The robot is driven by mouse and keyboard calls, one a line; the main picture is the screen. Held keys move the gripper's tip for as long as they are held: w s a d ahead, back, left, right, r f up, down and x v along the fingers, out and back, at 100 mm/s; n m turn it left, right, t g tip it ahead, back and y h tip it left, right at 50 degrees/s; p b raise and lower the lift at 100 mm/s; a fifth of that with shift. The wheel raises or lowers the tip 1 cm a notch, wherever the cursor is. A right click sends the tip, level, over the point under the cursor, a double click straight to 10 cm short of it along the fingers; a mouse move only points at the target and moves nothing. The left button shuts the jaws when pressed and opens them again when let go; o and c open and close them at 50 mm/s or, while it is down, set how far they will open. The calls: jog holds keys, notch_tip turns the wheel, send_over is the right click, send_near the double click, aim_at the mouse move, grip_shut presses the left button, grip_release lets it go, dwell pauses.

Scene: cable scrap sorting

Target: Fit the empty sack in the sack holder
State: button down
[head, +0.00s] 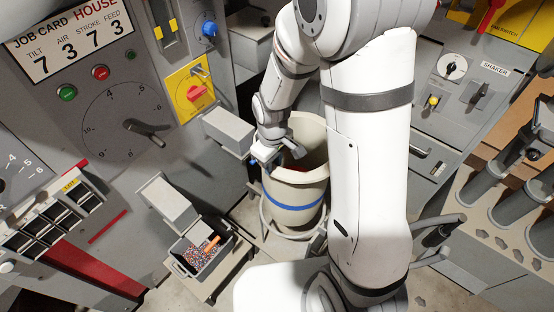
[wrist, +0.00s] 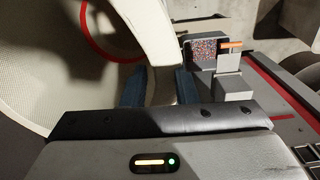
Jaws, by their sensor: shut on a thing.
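The cream sack (head: 295,192) with a blue band stands open-mouthed in the middle of the head view. My gripper (head: 268,157) is at its left rim, shut on the sack wall. In the wrist view, my gripper (wrist: 160,82) shows two blue fingertips at the pale sack edge (wrist: 150,35), with the sack's mesh-like inside to the left. A red ring shows inside it. The metal frame of the sack holder (head: 283,233) curves around the sack's lower part. My arm hides its right side, so I cannot tell how the sack sits in the frame.
A grey bin (head: 189,268) of coloured granules with an orange piece (head: 212,244) stands at lower left, beneath a grey chute (head: 168,203). Another grey chute (head: 228,130) juts out close left of my gripper. Control panels flank both sides. Grey tubes (head: 515,205) stand at right.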

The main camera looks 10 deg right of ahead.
jog(key=b, duration=1.4)
send_over(276, 220)
jog(key=shift+s+a+f, duration=0.1)
jog(key=shift+a+f, duration=0.1)
jog(key=shift+f, duration=4.95)
jog(key=shift+a+f, duration=0.15)
jog(key=shift+f, duration=5)
notch_tip(276, 220, down, 18)
jog(key=b, duration=1.5)
jog(key=shift+w+d, duration=0.2)
jog(key=shift+d, duration=0.1)
jog(key=c, duration=1.1)
grip_release()
jog(key=shift+o, duration=0.2)
jog(key=shift+r+p, duration=0.85)
jog(key=shift+r, duration=3.1)
